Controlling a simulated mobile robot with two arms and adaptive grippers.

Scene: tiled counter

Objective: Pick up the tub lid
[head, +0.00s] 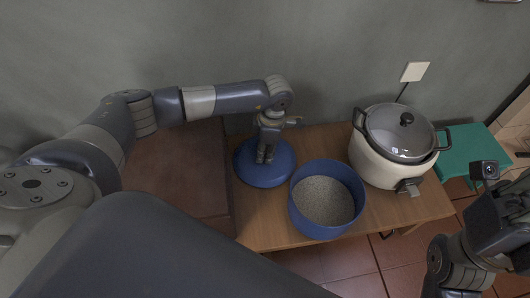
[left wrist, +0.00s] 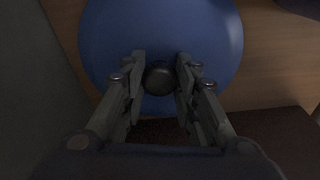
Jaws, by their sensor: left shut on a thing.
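The tub lid (head: 262,174) is a blue disc on the wooden table, left of the blue tub (head: 297,213), which holds a pale grainy filling. In the left wrist view the lid (left wrist: 160,35) shows a dark round knob (left wrist: 159,78) at its middle. My left gripper (head: 265,158) points down over the lid, and its fingers (left wrist: 159,80) are closed around the knob from both sides. Whether the lid touches the table is hard to tell. My right arm shows at the lower right of the head view; its gripper fingers cannot be made out.
A white rice cooker (head: 378,162) with a glass lid stands right of the tub. A teal stool or box (head: 463,151) is beyond it. The wooden table (head: 262,232) has bare room in front of the lid. A grey wall with a socket plate (head: 415,71) rises behind.

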